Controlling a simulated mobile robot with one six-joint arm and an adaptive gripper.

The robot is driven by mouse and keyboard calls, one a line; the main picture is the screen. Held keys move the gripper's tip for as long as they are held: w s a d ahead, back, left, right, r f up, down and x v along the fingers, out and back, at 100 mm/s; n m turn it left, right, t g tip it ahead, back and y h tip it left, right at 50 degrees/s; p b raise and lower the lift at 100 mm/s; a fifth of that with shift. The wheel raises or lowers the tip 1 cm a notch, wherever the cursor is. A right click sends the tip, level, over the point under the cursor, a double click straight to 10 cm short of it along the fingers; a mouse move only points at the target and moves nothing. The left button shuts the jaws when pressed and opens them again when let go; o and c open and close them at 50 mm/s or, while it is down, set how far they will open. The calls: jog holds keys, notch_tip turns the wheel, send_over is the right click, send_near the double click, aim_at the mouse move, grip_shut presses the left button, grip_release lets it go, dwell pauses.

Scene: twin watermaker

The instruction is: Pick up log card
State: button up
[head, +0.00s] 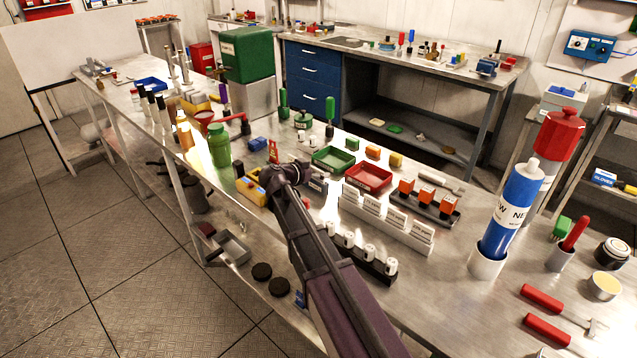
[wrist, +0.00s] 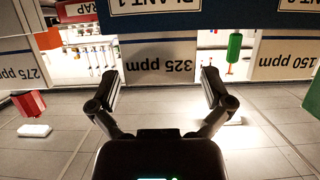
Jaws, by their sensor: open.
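My gripper (head: 287,173) is over the middle of the long steel bench, seen from behind in the head view. In the wrist view its two fingers (wrist: 160,80) are spread apart with nothing between them. Beyond the fingertips hangs an upside-down white card marked 325 ppm (wrist: 160,62), with a blue PLANT 1 band. Cards marked 275 ppm (wrist: 30,70) and 150 ppm (wrist: 286,62) are on either side. In the head view several white cards (head: 396,218) stand in a pale rack right of my arm. I cannot tell which is the log card.
A green tray (head: 333,160) and a red tray (head: 368,178) lie beyond my gripper. A dark rack of orange-topped items (head: 425,205) is to the right. White cylinders (head: 368,252) stand close beside my arm. A green bottle (head: 219,146) stands left.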

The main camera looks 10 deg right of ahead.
jog(key=shift+w+d, duration=0.1)
dwell(0.5)
jog(key=c, duration=0.8)
jog(key=shift+o, duration=0.2)
notch_tip(320, 180, up, 10)
jog(key=p, duration=1)
